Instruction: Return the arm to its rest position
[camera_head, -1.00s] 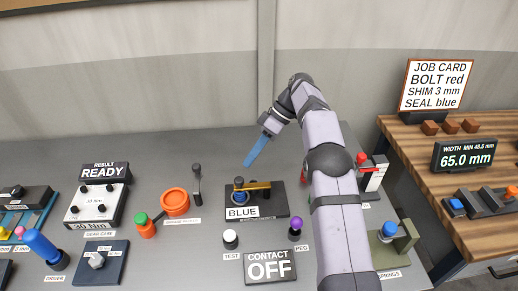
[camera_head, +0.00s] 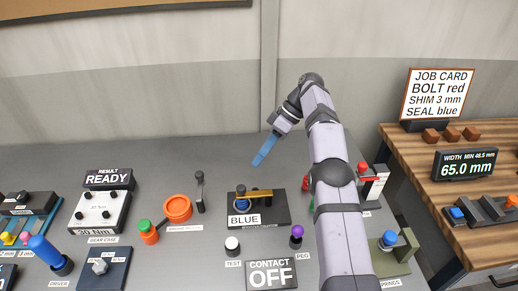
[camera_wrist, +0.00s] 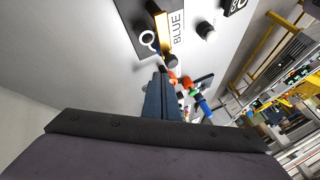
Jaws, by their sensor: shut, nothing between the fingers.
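My gripper (camera_head: 264,150) has blue fingers closed together with nothing between them. In the head view it is held in the air above the back of the grey bench, pointing down and to the left, behind the fixture labelled BLUE (camera_head: 262,209). My arm rises from the lower right and bends at the top. In the wrist view the shut blue fingers (camera_wrist: 160,98) point toward the BLUE fixture (camera_wrist: 158,36), apart from it.
The grey bench (camera_head: 150,160) is bare along its back. Around its front stand a gear case (camera_head: 98,212), orange holder (camera_head: 177,208), blue driver (camera_head: 47,251), purple peg (camera_head: 297,232) and CONTACT OFF sign (camera_head: 271,274). A wooden side bench (camera_head: 400,157) stands at right, with a job card (camera_head: 437,94).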

